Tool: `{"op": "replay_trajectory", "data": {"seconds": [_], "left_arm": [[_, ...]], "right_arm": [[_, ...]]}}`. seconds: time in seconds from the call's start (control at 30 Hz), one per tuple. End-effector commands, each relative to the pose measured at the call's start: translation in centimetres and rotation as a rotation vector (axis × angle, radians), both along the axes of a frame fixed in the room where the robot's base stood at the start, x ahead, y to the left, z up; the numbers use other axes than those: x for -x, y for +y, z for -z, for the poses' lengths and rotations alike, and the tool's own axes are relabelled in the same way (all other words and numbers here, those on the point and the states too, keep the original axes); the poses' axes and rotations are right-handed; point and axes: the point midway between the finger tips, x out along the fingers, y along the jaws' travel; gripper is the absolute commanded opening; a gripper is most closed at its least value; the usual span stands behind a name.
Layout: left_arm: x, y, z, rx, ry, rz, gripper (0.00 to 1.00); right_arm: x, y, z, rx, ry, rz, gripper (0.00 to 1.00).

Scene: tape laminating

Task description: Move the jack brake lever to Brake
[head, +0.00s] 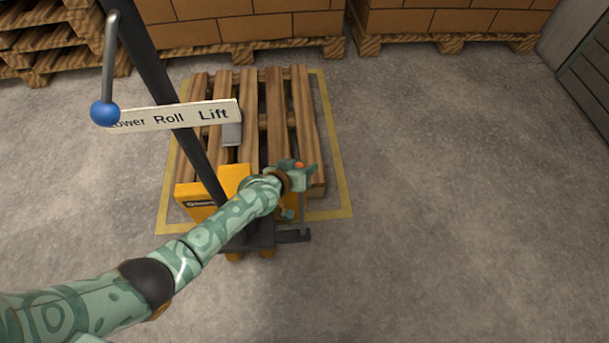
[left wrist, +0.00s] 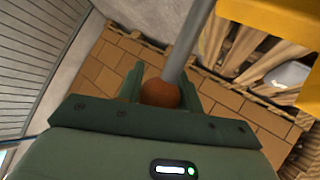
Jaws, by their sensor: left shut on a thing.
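The yellow and black pallet jack (head: 190,197) stands at the front end of a wooden pallet, with its dark handle column rising to the upper left. My left gripper (head: 303,172) is at the jack's right side. In the left wrist view, my left gripper (left wrist: 160,95) is shut on an orange ball knob (left wrist: 161,92). A grey lever rod (left wrist: 190,42) runs up from the knob. In the head view my gripper mostly hides the knob. A dark bracket (head: 293,236) sticks out low on the jack's right. No Brake label is readable. My right gripper is not in view.
A blue-knobbed lever (head: 104,112) and a sign (head: 217,113) reading Lower, Roll, Lift are on the handle column. The pallet (head: 301,100) lies inside a yellow floor outline (head: 331,130). Loaded pallets stand behind. The floor (head: 450,190) to the right is clear.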

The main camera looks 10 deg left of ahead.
Motion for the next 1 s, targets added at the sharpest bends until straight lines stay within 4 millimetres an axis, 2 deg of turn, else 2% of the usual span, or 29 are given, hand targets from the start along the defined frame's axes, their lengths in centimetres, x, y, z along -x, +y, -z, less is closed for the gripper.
{"op": "replay_trajectory", "data": {"seconds": [0.2, 0.57, 0.6, 0.67, 1.0], "left_arm": [[-0.67, 0.39, 0.57, 0.009, 0.035, -0.002, 0.00], [-0.85, 0.53, 0.51, 0.008, 0.037, -0.002, 0.00], [-0.85, 0.54, 0.51, 0.009, 0.037, -0.003, 0.39], [-0.86, 0.53, 0.49, 0.009, 0.037, -0.003, 0.55], [-0.74, 0.32, 0.30, 0.010, 0.035, -0.001, 0.57]], "right_arm": [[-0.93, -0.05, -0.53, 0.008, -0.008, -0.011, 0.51], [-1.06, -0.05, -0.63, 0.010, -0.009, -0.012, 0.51], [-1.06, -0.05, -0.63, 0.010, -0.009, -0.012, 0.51], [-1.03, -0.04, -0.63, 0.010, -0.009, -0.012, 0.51], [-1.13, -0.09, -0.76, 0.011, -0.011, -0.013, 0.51]]}}
